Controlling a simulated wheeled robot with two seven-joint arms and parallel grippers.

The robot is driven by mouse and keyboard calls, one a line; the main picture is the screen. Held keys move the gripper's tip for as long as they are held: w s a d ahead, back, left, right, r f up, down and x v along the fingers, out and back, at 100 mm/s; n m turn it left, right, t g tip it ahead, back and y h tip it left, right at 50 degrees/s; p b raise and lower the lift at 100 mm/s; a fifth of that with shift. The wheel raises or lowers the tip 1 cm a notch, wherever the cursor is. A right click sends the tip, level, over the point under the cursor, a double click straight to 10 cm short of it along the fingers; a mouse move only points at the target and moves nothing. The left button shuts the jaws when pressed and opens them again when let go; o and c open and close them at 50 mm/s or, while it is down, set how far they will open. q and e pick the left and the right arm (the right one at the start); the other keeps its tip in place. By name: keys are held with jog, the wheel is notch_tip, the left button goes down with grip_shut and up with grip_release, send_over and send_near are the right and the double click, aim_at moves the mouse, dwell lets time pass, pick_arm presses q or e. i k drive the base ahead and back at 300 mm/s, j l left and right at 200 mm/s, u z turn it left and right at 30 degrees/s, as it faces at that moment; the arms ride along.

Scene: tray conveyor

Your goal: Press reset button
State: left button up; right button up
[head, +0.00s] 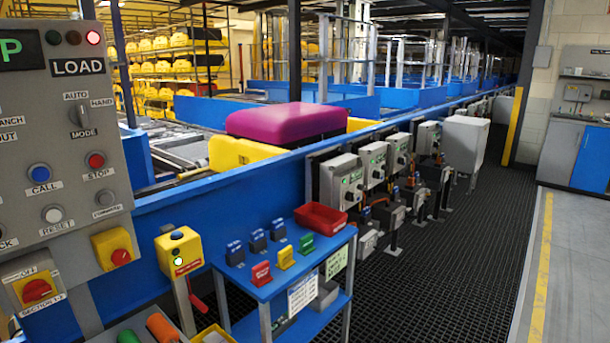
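The reset button (53,214) is a round white button on the grey control panel (45,125) at the left of the head view. A "RESET" label sits just under it. The blue call button (39,173) is above it, and the red stop button (95,160) is up and to the right. The mode switch (81,113) is higher on the panel. Neither of my grippers shows in this view.
A blue cart (262,291) with small coloured blocks and a red bin (321,217) stands right of the panel. A yellow button box (179,252) on a post stands between them. A magenta case (288,122) is on the conveyor behind. The grated walkway (480,240) at right is clear.

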aim_at(52, 215)
jog(key=u, duration=1.3)
